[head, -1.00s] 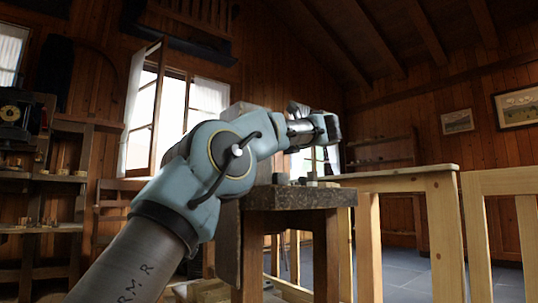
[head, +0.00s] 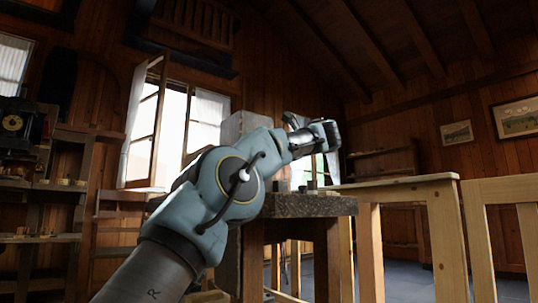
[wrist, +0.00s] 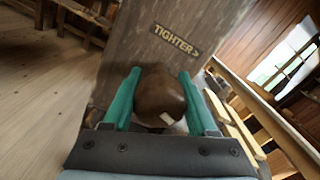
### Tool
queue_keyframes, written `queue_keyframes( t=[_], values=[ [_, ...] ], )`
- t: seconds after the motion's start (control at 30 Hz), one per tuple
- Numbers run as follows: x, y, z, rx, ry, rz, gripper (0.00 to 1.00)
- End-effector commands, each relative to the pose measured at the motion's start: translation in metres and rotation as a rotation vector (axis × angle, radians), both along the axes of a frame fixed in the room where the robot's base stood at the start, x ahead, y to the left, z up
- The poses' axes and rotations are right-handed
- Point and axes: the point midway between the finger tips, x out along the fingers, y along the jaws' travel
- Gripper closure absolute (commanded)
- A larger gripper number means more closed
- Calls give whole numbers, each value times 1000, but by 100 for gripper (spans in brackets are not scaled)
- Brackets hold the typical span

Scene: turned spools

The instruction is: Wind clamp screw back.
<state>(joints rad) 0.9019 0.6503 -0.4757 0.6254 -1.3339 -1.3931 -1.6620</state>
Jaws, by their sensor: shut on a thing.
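The clamp screw's knob (wrist: 158,100) is a dark brown, rounded shape with a small pale patch near its lower edge, in the middle of the wrist view. My gripper (wrist: 160,76) has its two green fingers on either side of the knob and is shut on it. Behind the knob is a greyish wooden board (wrist: 145,50) with a dark label (wrist: 176,40) reading "TIGHTER >". In the head view my gripper (head: 330,136) is small and dark above the bench, seen from behind; the knob cannot be made out there.
A dark-topped bench (head: 300,206) stands beneath my forearm, with small items on its top. A pale wooden table (head: 400,184) and a wooden rail (head: 508,190) are to the right. The wrist view shows open plank floor (wrist: 40,100) at left.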

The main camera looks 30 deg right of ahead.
Motion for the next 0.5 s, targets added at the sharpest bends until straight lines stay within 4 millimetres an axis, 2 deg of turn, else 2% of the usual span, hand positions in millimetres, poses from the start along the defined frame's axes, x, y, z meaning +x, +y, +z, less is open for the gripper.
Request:
queue_keyframes(
  t=[0.03,0.27,0.5],
  values=[
    [3,1,-3,3,5,6,39],
    [1,0,-2,3,3,2,13],
    [0,0,-1,2,2,0,12]
  ],
)
